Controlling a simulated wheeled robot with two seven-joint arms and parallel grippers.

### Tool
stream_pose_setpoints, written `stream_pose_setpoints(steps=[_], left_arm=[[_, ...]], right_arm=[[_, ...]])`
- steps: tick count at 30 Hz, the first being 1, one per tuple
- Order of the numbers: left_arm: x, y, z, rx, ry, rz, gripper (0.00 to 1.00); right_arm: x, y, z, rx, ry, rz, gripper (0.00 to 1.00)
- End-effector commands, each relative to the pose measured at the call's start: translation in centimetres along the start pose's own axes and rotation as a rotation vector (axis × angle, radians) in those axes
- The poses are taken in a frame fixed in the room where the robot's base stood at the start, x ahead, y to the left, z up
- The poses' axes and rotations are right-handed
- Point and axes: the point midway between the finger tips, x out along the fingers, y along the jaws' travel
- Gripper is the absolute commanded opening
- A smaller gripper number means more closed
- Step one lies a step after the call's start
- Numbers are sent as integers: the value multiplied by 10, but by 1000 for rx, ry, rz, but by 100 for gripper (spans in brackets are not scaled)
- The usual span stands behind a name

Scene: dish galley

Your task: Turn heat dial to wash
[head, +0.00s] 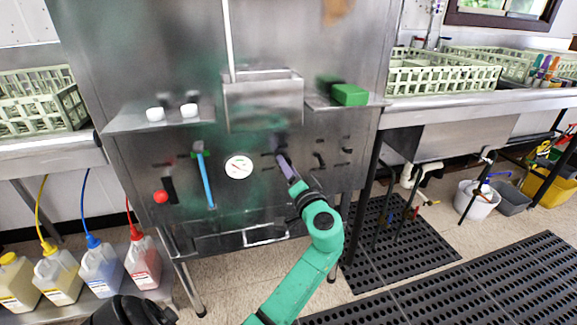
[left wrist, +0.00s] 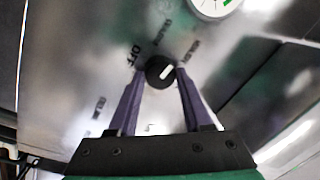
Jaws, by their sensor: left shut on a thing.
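The heat dial is a round black knob (left wrist: 160,71) with a white pointer mark, on the steel front panel of the machine. In the left wrist view the pointer leans up and right, toward a label at the upper right that I cannot read. An OFF label (left wrist: 134,56) stands to the dial's upper left, and another blurred label sits above. My left gripper (left wrist: 158,76) is shut on the dial, one purple finger on each side. In the head view my left gripper (head: 284,160) reaches the panel and mostly hides the dial. My right gripper does not show.
A white round gauge (head: 239,167), a blue lever (head: 206,180) and a red knob (head: 160,197) are left of the dial. Small black controls (head: 319,160) are to its right. A shelf with a green block (head: 349,95) juts out above. Colored-cap jugs (head: 100,268) stand lower left.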

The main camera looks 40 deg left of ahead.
Motion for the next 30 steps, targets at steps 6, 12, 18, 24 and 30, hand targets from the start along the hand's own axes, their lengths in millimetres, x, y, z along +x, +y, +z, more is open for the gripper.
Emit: stream_pose_setpoints(steps=[6,12,18,24,30], left_arm=[[1,-2,-1,178,23,-7,0],[1,-2,-1,297,37,-11,0],[1,-2,0,363,44,-14,0],[1,-1,0,387,46,-15,0],[1,-1,0,388,47,-15,0]], right_arm=[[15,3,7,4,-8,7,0],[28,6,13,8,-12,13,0],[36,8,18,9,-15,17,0],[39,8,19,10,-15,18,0],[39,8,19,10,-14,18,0]])
